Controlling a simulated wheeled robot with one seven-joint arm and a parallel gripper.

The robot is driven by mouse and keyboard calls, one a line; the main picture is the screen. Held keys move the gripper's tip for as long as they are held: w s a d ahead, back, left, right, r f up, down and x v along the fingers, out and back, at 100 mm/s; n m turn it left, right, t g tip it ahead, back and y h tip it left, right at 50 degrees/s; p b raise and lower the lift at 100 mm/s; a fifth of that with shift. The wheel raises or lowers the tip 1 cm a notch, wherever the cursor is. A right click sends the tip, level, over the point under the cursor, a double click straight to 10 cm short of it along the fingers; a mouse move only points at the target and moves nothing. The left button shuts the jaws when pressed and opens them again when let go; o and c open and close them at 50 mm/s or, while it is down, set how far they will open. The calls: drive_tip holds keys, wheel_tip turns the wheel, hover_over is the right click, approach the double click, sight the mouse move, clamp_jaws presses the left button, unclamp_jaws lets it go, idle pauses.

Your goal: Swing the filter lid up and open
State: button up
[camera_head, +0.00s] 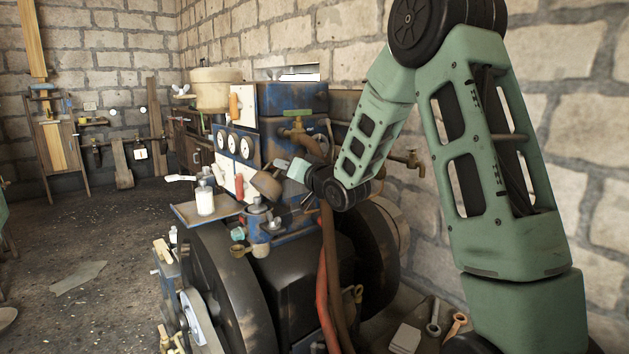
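A small blue filter body (257,213) stands on the front of the engine. Just above it is a brown, round, cup-like piece (266,185), tilted, which looks like the filter lid. A gap shows between its lower edge and the body; its hinge is too small to make out. My gripper (290,182) reaches in from the right, at the right side of the brown piece. Its fingers are small and partly lost against the engine, so I cannot tell whether they touch the lid or how far apart they are.
A blue tray (183,214) with a white bottle (205,201) juts out left of the filter. A gauge panel (233,146) stands behind. A large dark flywheel (225,280) and red hose (322,290) lie below. Open floor (75,235) is at left; a stone wall is at right.

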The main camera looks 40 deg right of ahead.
drive_tip(key=s+b, duration=0.1)
drive_tip(key=s, duration=1.1)
drive_tip(key=shift+s, duration=0.4)
drive_tip(key=shift+c, duration=0.3)
